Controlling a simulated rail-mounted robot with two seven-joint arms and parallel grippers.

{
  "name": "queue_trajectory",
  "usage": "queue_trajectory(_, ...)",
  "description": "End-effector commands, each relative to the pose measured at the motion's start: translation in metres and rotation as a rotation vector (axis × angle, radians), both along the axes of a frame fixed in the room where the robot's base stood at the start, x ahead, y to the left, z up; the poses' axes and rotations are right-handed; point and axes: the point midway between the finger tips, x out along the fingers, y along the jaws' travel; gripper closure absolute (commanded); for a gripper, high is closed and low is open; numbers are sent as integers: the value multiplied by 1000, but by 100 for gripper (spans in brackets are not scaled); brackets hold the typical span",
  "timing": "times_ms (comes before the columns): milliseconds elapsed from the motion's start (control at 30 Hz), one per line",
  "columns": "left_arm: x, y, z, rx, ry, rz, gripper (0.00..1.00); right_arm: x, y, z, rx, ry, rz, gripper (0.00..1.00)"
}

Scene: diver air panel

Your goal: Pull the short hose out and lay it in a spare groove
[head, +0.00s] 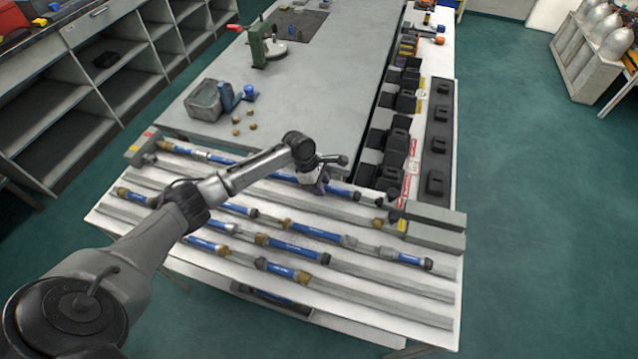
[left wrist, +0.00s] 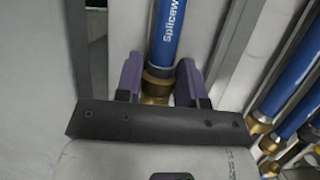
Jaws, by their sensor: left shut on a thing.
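Several blue hoses with brass or dark end fittings lie in the parallel grooves of a pale rack (head: 345,285). My left gripper (head: 313,178) is over the far row, at the near end of a blue hose (head: 341,188). In the left wrist view its two purple fingers (left wrist: 159,84) are closed around the brass fitting of a blue hose (left wrist: 172,35) with white lettering. I cannot tell whether this hose is lifted. My right gripper is not in view.
Bare stretches of groove show at the right of the nearer rows (head: 385,318). Grey blocks (head: 432,228) stand at the rack's right end. Behind are a grey bench with a grey case (head: 203,100), a green vise-like device (head: 262,45) and a row of black boxes (head: 400,103).

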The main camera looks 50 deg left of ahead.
Motion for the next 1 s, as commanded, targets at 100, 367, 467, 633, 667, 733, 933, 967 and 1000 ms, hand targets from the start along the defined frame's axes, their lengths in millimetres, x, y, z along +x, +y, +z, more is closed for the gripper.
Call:
queue_trajectory(100,2,-4,1,-1,0,-1,98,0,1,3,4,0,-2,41)
queue_trajectory(367,5,-12,0,-4,0,-1,98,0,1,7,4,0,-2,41)
queue_trajectory(467,7,-14,0,-3,0,-2,98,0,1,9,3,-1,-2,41)
queue_trajectory(633,9,-19,0,-2,0,-1,98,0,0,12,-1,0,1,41)
queue_trajectory(667,9,-19,0,-2,-1,-2,98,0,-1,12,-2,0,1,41)
queue_trajectory(733,10,-20,0,-2,-1,-2,98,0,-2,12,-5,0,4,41)
queue_trajectory(933,10,-21,-1,-2,-1,-2,98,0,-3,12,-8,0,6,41)
queue_trajectory(967,10,-20,0,-2,-1,-2,98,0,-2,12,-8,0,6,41)
queue_trajectory(1000,11,-21,0,-2,-2,-2,98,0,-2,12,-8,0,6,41)
